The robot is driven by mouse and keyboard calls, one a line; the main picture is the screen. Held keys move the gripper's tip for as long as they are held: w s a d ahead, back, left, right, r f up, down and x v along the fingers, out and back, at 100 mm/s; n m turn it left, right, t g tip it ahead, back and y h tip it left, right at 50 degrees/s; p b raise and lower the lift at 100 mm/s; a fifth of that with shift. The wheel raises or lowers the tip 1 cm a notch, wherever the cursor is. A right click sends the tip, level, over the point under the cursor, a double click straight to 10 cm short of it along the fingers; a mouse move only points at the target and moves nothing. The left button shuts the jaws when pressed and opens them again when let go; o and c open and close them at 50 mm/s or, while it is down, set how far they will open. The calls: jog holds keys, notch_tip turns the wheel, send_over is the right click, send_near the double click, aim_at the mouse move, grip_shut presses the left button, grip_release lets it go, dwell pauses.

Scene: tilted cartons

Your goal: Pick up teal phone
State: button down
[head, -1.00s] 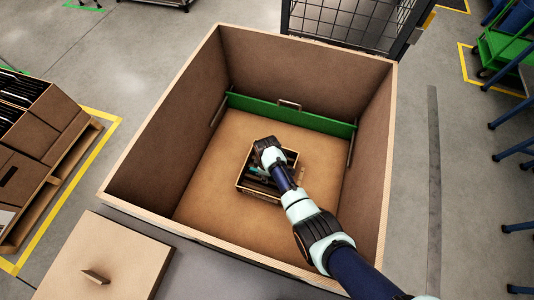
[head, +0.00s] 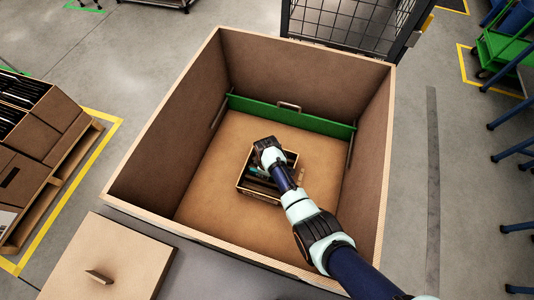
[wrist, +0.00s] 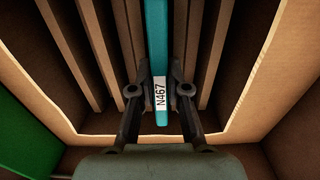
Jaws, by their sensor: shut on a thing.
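The teal phone (wrist: 157,45) stands on edge in a slotted carton, seen from above in the wrist view, with a white label reading N467. My gripper (wrist: 160,88) has one finger on each side of it and is shut on it near the label. In the head view a bit of teal (head: 265,174) shows beside my gripper (head: 262,167), which reaches down into the small carton (head: 249,187). The phone's lower part is hidden inside the carton.
Brown dividers (wrist: 208,50) run along both sides of the phone, with the carton's rim (wrist: 262,72) close around. The small carton sits in a large open box (head: 150,160) with high walls. A green bar (head: 325,125) crosses its far side.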

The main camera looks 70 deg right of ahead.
notch_tip(320, 180, up, 19)
jog(key=p, duration=1.8)
